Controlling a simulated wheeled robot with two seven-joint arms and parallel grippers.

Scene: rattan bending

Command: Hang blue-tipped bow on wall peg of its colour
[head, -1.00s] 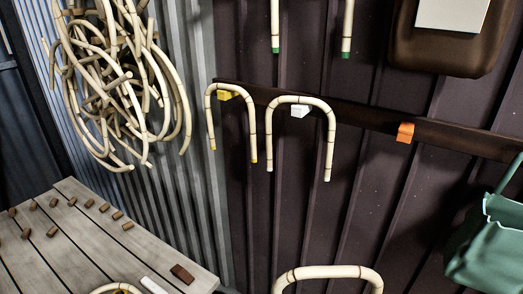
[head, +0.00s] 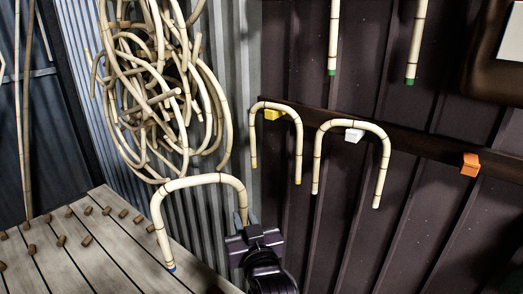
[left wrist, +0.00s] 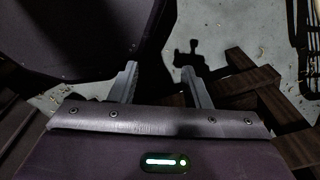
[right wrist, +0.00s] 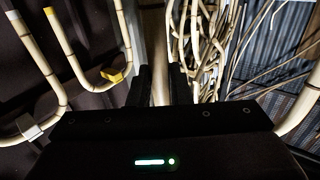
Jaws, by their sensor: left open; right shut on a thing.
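The blue-tipped bow (head: 203,181) is a pale rattan arch, held upright with its ends down, in front of the corrugated wall. Its blue tip (head: 171,268) shows on the left leg, over the bench. My right gripper (head: 245,222) is shut on its right leg; the cane also shows between the fingers in the right wrist view (right wrist: 160,85). A yellow peg (head: 273,115), a white peg (head: 353,135) and an orange peg (head: 469,165) are on the wall rail. I see no blue peg. In the left wrist view my left gripper (left wrist: 158,72) is open and empty.
A yellow-tipped bow (head: 298,150) and a white-tipped bow (head: 386,165) hang on their pegs. Green-tipped ends (head: 332,50) hang above. A rattan coil (head: 150,90) hangs behind the held bow. A slatted bench (head: 110,255) with small wooden blocks stands lower left. The orange peg is bare.

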